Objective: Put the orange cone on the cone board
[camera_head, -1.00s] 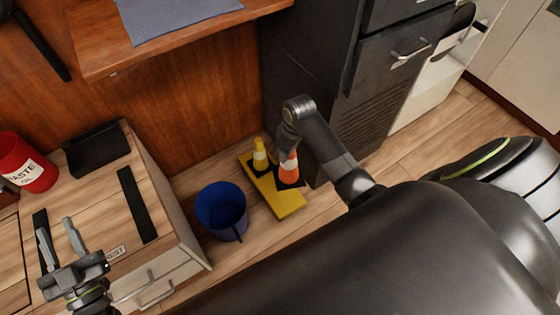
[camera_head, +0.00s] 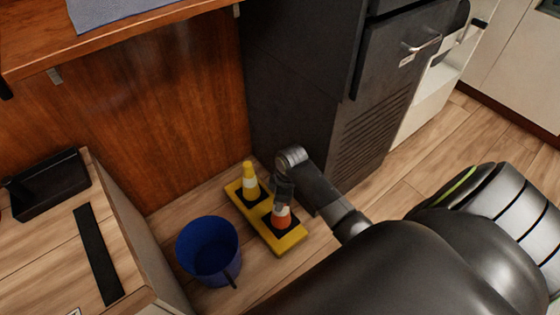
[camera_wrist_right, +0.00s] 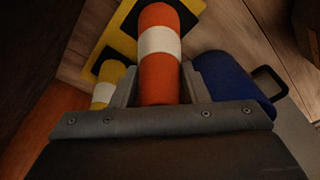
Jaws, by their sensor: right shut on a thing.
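The cone board (camera_head: 260,234) is a flat yellow slab on the floor. A yellow cone (camera_head: 250,177) with a white band stands on its far end. The orange cone (camera_head: 281,225) with a white band is upright over the board's near end, its dark base lined up with the board. I cannot tell whether the base touches it. My right gripper (camera_head: 284,196) is shut on the orange cone's upper part from above. In the right wrist view, the orange cone (camera_wrist_right: 158,68) sits between the two fingers, with the yellow cone (camera_wrist_right: 106,86) at left. My left gripper is out of view.
A blue bucket (camera_head: 210,250) stands just left of the board. A dark cabinet (camera_head: 300,95) rises behind and to the right. A wooden bench (camera_head: 40,235) with a black tray (camera_head: 46,184) is at left. Floor is free to the right of the cabinet.

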